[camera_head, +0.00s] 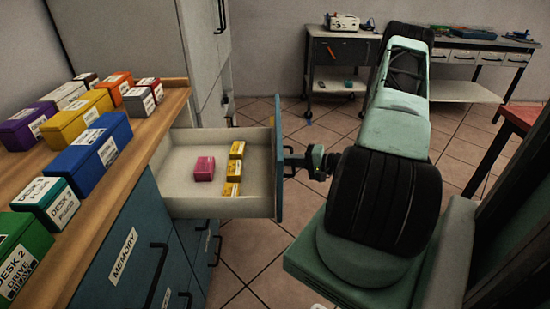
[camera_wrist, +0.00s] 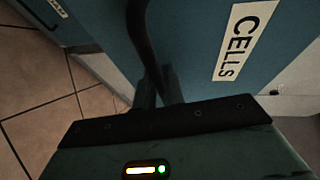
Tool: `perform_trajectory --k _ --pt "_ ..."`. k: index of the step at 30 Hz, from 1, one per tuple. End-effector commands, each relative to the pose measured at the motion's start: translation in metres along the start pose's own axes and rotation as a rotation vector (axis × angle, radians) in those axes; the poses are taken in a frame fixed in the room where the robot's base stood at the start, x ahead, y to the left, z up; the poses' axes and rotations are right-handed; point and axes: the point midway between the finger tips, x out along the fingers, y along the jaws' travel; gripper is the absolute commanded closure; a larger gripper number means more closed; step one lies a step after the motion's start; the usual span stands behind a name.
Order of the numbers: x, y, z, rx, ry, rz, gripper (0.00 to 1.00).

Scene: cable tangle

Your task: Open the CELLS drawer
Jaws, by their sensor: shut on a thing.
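The CELLS drawer is pulled out of the cabinet; its pale side wall (camera_head: 215,207) and blue front (camera_head: 278,165) show in the head view. A pink box (camera_head: 204,168) and several yellow boxes (camera_head: 236,150) lie inside it. In the wrist view the drawer front (camera_wrist: 200,40) carries a white CELLS label (camera_wrist: 240,40). My gripper (camera_head: 290,162) is at the outer face of the drawer front. In the wrist view its fingers (camera_wrist: 160,92) are shut on the dark bar handle (camera_wrist: 140,35). The exact finger contact is dark and partly hidden.
The wooden cabinet top (camera_head: 125,175) holds several coloured boxes, including a blue one (camera_head: 90,155). A MEMORY drawer (camera_head: 125,262) below it is shut. Tiled floor (camera_head: 250,255) lies open below the drawer. A workbench (camera_head: 345,62) stands at the back; a red-topped table (camera_head: 520,118) is at right.

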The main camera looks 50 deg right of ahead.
Motion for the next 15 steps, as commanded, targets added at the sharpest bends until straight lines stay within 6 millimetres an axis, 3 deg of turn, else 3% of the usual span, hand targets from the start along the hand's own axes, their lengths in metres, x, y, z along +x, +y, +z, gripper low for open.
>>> perform_trajectory --k 6,15 --pt "-0.017 0.004 -0.007 0.0 0.002 0.0 1.0" --pt "-0.02 0.005 -0.009 -0.001 0.001 0.001 1.0"
